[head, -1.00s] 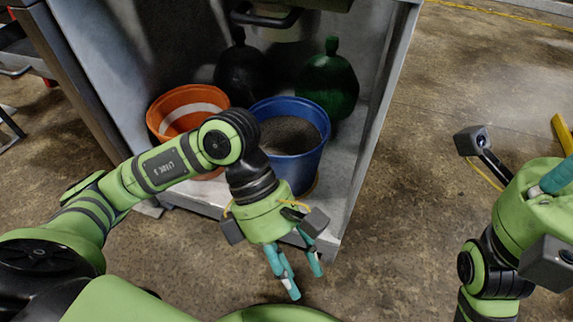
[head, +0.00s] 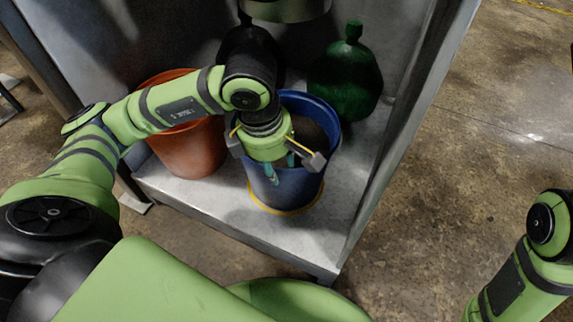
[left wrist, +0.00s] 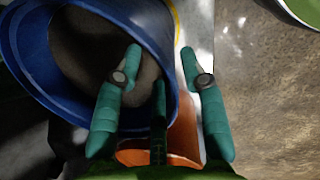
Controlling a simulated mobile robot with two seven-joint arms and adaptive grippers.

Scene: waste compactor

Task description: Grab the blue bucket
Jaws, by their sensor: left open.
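The blue bucket (head: 287,190) stands upright on the grey compactor floor, with dark grey contents. It also shows in the left wrist view (left wrist: 38,62), where I look into its mouth. My left gripper (head: 284,172) is open and empty at the bucket's near side, by the rim. In the left wrist view the gripper (left wrist: 160,62) has one finger over the bucket's mouth and another beyond the rim's outside, so the rim appears between them. I cannot tell whether any finger touches it. My left arm hides part of the rim. My right gripper is out of view.
An orange bucket (head: 190,150) stands close on the left, partly behind my arm. A green bottle-shaped container (head: 345,80) stands behind right, a dark one (head: 238,45) behind left. The compactor's right wall (head: 415,130) bounds the space. Bare shelf floor (head: 220,205) shows in front.

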